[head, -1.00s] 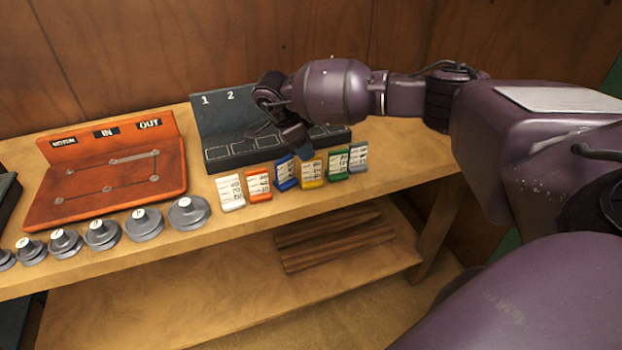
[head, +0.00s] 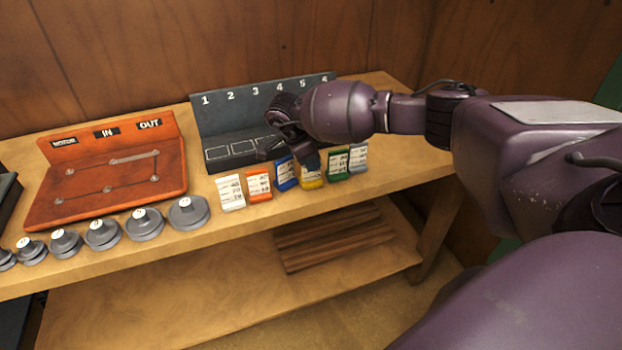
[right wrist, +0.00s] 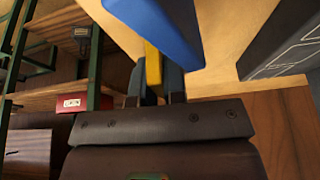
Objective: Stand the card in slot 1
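The dark card rack (head: 225,120) stands on the bench, its numbers 1 to 6 along the back panel. Slot 1 (head: 217,153) is the outlined place at its left end and is empty. In front stands a row of cards: white (head: 232,193), orange (head: 259,186), blue (head: 284,174), yellow (head: 311,179), green (head: 337,166) and grey-blue (head: 358,158). My right gripper (head: 309,163) is down at the yellow card's top. In the right wrist view its fingers flank the yellow card (right wrist: 153,66) with no visible gap; the blue card (right wrist: 160,28) is close by. My left gripper is out of view.
An orange panel (head: 110,178) marked IN and OUT stands left of the rack. Several grey round weights (head: 188,212) line the bench's front edge. Planks (head: 330,240) lie on the lower shelf. Neighbouring cards stand close beside the yellow one.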

